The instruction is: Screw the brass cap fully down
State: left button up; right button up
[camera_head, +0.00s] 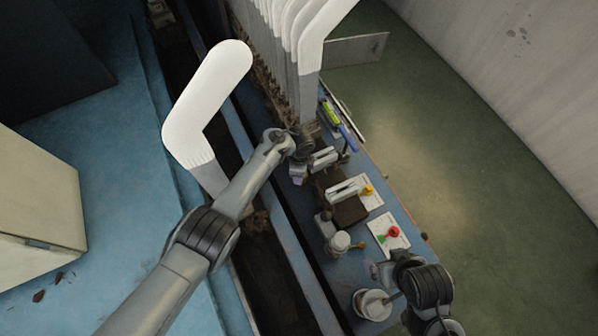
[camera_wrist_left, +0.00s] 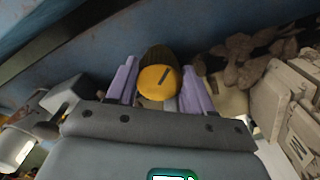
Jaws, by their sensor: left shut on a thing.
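The brass cap (camera_wrist_left: 157,83) shows in the left wrist view as a round yellow disc with a dark slot mark. It sits against a dark ribbed body (camera_wrist_left: 158,56). My left gripper (camera_wrist_left: 158,88) has its two lilac fingers on either side of the cap and is shut on it. In the head view my left gripper (camera_head: 299,173) is at the blue bench, and the cap cannot be made out there. My right gripper (camera_head: 380,272) is at the lower right, above the bench near a white round container (camera_head: 372,304); its jaws are too small to read.
White sock-shaped boards (camera_head: 210,105) stand at the left and in a row at the back. The narrow bench (camera_head: 335,270) holds clamp-like blocks (camera_head: 343,190), cards with a yellow and a red knob (camera_head: 393,232), and a white pot (camera_head: 340,242). Green floor lies clear to the right.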

pick_arm(q)
jog(key=shift+s+a+f+m, duration=0.1)
jog(key=shift+a+f+m, duration=0.15)
jog(key=shift+f+m, duration=0.35)
jog(key=shift+r+m, duration=0.15)
jog(key=shift+m, duration=0.15)
jog(key=o, duration=0.7)
jog(key=shift+c, duration=0.2)
jog(key=o, duration=0.4)
jog(key=shift+r, duration=0.1)
jog(key=shift+d+r, duration=0.15)
jog(key=shift+r, duration=0.05)
jog(key=shift+r, duration=0.15)
